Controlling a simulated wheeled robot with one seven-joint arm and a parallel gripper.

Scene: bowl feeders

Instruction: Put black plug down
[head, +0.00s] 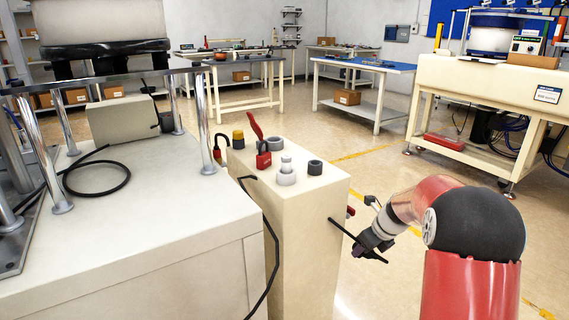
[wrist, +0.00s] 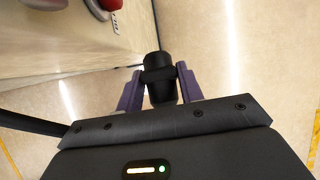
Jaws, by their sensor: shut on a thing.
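My gripper (head: 362,248) is off the right side of the cream box, in the middle right of the head view. In the wrist view my gripper (wrist: 158,90) has its two purple fingers shut on the black plug (wrist: 158,66), a short dark cylinder with a thicker collar. The plug is held clear of the floor, its far end pointing to the top of the picture. The head view is too small to show the plug clearly in the fingers. A black cable (wrist: 35,123) enters from the left in the wrist view.
Open floor lies around my gripper; blue-topped tables (head: 365,65) stand behind.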

